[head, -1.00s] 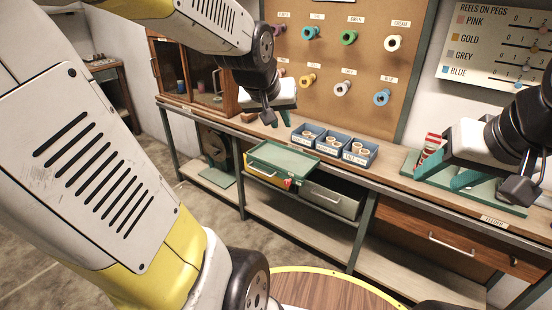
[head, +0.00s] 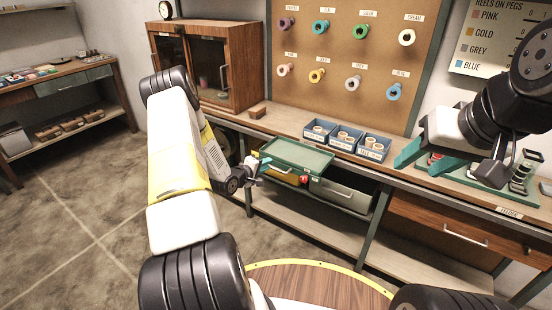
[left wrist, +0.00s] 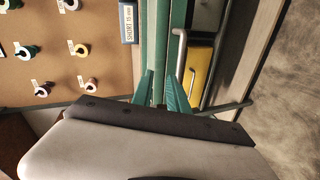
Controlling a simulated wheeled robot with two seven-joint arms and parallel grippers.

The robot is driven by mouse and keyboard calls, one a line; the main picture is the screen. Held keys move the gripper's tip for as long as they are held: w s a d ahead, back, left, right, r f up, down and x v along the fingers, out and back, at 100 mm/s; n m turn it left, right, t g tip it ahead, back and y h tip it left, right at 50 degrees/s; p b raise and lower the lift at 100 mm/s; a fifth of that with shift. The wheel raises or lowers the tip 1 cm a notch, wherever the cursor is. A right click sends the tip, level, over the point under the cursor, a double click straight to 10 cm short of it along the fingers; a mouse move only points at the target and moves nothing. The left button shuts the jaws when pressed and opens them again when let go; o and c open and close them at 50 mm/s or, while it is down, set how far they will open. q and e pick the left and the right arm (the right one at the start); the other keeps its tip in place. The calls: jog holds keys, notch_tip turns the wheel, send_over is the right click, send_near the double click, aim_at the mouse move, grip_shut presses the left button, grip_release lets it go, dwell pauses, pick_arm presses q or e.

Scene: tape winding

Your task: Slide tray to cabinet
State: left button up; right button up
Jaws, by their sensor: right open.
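The green tray (head: 312,153) lies flat at the bench's front edge, above a yellow and a grey drawer. The wooden cabinet (head: 240,62) with dark glass doors stands on the bench to the left of the tray. My left gripper (head: 262,165) is low at the tray's left end. In the left wrist view its teal fingers (left wrist: 162,88) stand either side of a green strip of the tray (left wrist: 178,25); whether they press on it is unclear. My right gripper (head: 425,158) is open and empty above the bench's right part, away from the tray.
Blue boxes of reels (head: 345,140) stand just behind the tray. A small brown block (head: 257,112) lies on the bench before the cabinet. A pegboard (head: 335,75) with coloured reels rises behind. A green stand (head: 488,186) is under my right gripper.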

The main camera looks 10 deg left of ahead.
aim_at(273, 169)
pick_arm(q)
notch_tip(273, 169, down, 4)
jog(key=s+n+t, duration=0.1)
jog(key=s+n, duration=0.1)
jog(key=shift+h, duration=0.4)
jog(key=shift+a+x, duration=0.2)
jog(key=shift+x, duration=1.75)
jog(key=shift+a+x, duration=0.15)
jog(key=shift+x, duration=1.8)
jog(key=shift+w, duration=0.1)
grip_shut()
